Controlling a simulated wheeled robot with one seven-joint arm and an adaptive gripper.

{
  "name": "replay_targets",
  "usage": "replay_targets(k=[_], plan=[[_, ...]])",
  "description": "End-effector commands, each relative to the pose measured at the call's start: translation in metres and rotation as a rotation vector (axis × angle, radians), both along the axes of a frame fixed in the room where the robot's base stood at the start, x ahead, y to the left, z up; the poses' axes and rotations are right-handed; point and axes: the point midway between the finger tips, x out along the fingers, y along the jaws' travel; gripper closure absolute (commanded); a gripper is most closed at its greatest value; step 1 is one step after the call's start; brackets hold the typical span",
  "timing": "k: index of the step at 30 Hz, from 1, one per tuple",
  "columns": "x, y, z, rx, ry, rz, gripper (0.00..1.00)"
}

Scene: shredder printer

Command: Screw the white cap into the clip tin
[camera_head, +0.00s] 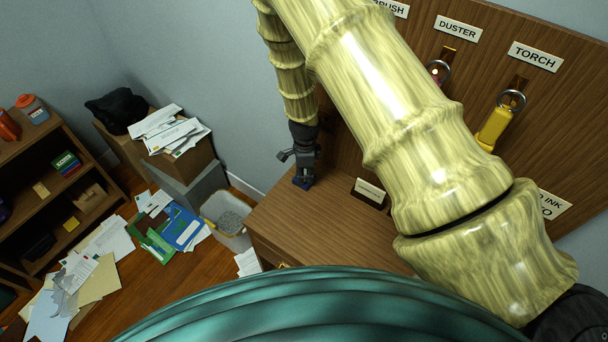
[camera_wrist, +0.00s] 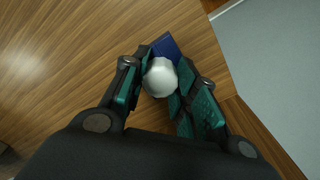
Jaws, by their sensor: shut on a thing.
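My gripper (camera_wrist: 160,84) is shut on the white cap (camera_wrist: 160,78), a round white knob between the teal finger pads in the wrist view. A dark blue object (camera_wrist: 166,46), likely the clip tin, shows just beyond the cap on the wooden top. The cap hides part of it, and I cannot tell whether the two touch. In the head view my gripper (camera_head: 303,178) points down at the left part of the wooden bench, with the blue tin (camera_head: 303,184) at its fingertips. The cap cannot be made out there.
My arm covers much of the bench (camera_head: 300,225) in the head view. A small sign (camera_head: 370,190) stands right of my gripper. A torch (camera_head: 494,128) hangs on the back panel. A bin (camera_head: 228,218) stands left of the bench, near papers strewn on the floor.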

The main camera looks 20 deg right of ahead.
Motion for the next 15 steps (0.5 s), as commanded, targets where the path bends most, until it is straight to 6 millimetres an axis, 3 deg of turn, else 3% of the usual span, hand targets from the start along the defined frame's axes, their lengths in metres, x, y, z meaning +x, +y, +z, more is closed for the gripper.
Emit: replay_targets(k=[1, 5, 15], plan=[[-0.0033, 0.0005, -0.0001, 0.0, 0.006, -0.036, 0.7], [-0.0024, 0.0004, -0.0012, 0.001, 0.005, -0.029, 0.46], [-0.0009, 0.0004, 0.0005, 0.0, 0.002, -0.027, 0.46]])
